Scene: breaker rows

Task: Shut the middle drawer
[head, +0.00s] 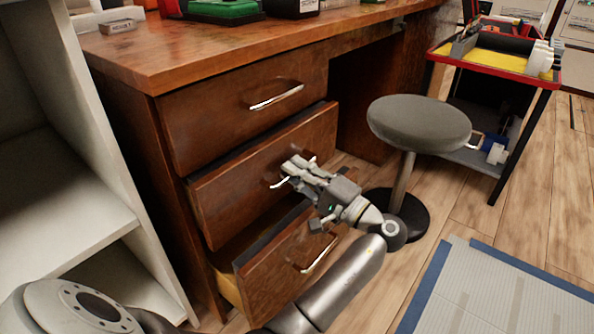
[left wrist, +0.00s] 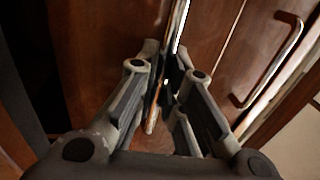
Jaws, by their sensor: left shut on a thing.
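The middle drawer (head: 231,201) of the brown wooden desk is pulled out a little in the head view. Its metal handle (head: 279,184) is partly hidden by my left gripper (head: 290,172). The left gripper is shut on that handle. In the left wrist view, the gripper (left wrist: 160,95) has its fingers around the shiny handle (left wrist: 182,28) in front of the wooden drawer front (left wrist: 100,50). My right gripper is not in view.
The top drawer (head: 215,120) looks closed. A grey stool (head: 418,122) stands right of the drawers. White shelves (head: 62,215) stand close on the left. A red-rimmed cart (head: 497,68) is at back right.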

